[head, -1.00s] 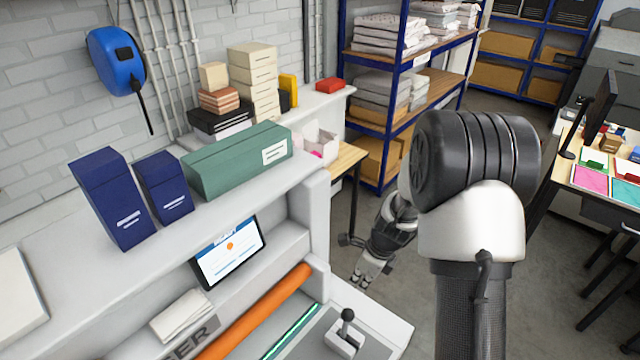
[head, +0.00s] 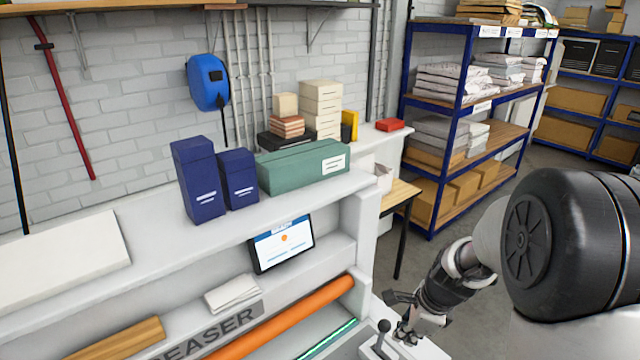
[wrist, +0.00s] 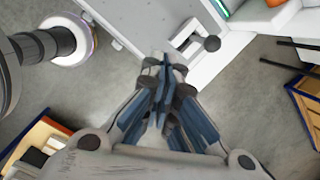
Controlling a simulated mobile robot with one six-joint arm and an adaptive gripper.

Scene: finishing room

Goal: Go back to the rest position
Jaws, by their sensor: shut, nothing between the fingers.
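My gripper (head: 408,338) hangs low at the right in the head view, beside the right end of the white creaser machine (head: 366,215). In the wrist view my gripper (wrist: 165,65) points away from the camera with its fingers together and nothing between them. The machine's lever with a dark round knob (wrist: 211,44) shows just beyond the fingertips. Whether the gripper touches it cannot be told.
Dark blue boxes (head: 198,180) and a green box (head: 305,165) stand on the machine's top ledge. A tablet (head: 283,243) leans below. A blue-framed shelf (head: 433,165) with paper stacks stands behind my arm. Grey floor (head: 500,205) is clear before it.

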